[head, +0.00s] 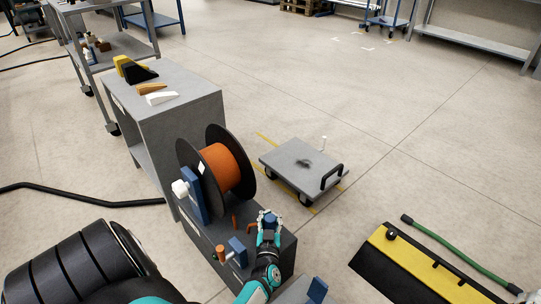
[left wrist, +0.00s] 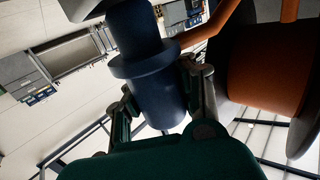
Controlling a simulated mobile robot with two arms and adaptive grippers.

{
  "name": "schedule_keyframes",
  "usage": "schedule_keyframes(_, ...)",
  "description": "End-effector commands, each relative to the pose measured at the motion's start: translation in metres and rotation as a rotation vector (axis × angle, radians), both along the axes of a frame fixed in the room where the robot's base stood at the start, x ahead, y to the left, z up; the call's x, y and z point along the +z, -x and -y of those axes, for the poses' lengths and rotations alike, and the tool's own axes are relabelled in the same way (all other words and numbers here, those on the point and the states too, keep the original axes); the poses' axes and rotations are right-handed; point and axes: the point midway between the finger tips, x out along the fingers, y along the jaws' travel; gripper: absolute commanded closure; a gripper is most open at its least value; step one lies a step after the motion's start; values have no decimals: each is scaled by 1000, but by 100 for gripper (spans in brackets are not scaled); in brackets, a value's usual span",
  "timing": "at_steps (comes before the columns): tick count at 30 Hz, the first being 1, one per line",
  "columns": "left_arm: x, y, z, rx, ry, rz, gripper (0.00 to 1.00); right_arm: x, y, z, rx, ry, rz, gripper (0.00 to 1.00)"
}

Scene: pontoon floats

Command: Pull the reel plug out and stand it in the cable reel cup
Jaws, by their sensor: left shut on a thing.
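The cable reel (head: 226,169) has black flanges and an orange winding, and stands on a grey bench. My left gripper (head: 269,222) is shut on the blue reel plug (head: 270,220) above the bench's near right end. In the left wrist view the dark blue plug (left wrist: 150,75) has a wide collar, with my fingers on both sides below it. The orange winding (left wrist: 268,70) is to its right, apart from my fingers. A blue block (head: 237,250) stands on the bench left of my gripper. I cannot tell which part is the cup. My right gripper is out of view.
A grey cart (head: 283,159) with a black handle stands right of the reel. A grey cabinet (head: 190,95) with wedges on top stands behind. A black and yellow ramp (head: 418,268) and green hose (head: 455,250) lie at right. Open floor lies beyond the cart.

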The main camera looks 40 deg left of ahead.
Motion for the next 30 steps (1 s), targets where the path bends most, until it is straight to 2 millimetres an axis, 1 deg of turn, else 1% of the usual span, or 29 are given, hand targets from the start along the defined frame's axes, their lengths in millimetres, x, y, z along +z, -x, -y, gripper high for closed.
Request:
schedule_keyframes(9, 4, 0, 0, 0, 0, 1, 100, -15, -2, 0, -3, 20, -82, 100)
schedule_keyframes(15, 5, 0, 0, 0, 0, 1, 100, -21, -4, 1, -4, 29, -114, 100)
schedule_keyframes(30, 5, 0, 0, 0, -1, 1, 100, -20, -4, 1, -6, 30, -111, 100)
